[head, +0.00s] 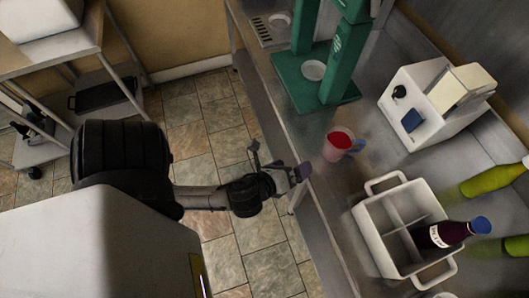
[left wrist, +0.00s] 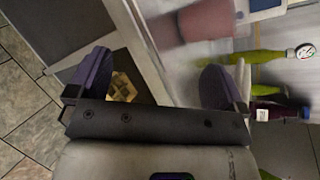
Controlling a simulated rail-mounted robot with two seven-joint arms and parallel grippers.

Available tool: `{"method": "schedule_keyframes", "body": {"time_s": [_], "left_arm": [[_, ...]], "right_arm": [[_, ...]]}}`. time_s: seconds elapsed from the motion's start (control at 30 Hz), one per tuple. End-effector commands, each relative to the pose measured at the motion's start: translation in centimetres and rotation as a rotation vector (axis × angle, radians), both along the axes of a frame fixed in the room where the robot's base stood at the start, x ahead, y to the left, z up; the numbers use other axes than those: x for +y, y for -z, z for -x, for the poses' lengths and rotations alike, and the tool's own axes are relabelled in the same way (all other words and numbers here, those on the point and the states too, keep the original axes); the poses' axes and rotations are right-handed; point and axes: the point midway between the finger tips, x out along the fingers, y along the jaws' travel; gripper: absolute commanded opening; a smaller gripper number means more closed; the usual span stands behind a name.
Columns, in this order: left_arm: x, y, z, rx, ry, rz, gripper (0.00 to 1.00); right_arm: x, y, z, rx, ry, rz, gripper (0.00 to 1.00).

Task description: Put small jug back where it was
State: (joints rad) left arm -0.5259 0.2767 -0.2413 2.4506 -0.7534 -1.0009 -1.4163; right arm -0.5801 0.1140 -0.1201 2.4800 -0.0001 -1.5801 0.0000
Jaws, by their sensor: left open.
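The small jug (head: 338,143) is a pinkish cup with red contents and a blue handle. It stands upright on the metal counter in the head view, and a blurred pinkish shape at the top of the left wrist view (left wrist: 205,20) looks like it. My left gripper (head: 279,163) is open and empty at the counter's front edge, left of the jug and apart from it. Its two purple fingers are spread wide in the left wrist view (left wrist: 158,78). My right gripper is not in view.
A white divided crate (head: 365,229) holds a dark bottle (head: 449,233) with a blue cap. Green bottles (head: 492,180) lie at the right. A green stand (head: 312,90) and a white device (head: 420,105) stand farther back. The counter around the jug has some bare room.

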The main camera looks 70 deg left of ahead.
Motion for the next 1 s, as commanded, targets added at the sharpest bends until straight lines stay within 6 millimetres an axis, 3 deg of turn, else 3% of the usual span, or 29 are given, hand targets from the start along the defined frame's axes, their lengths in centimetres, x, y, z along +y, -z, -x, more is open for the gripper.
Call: {"method": "schedule_keyframes", "body": {"time_s": [0.1, 0.2, 0.4, 0.7, 1.0], "left_arm": [[-0.1, 3.0, 1.8, 0.048, -0.239, 0.449, 0.97], [-0.8, 5.1, 3.6, 0.09, -0.461, 0.777, 0.97], [-2.9, 7.8, 6.9, 0.164, -0.892, 1.237, 0.97], [-5.0, 8.9, 9.5, 0.224, -1.261, 1.491, 0.97], [-5.2, 8.9, 9.8, 0.228, -1.298, 1.513, 0.97]], "right_arm": [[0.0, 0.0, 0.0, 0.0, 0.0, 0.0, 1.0], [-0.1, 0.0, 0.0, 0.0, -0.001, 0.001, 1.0], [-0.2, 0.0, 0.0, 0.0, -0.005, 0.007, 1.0], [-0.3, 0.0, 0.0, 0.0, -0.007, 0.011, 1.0], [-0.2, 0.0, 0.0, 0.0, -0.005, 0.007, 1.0]]}}
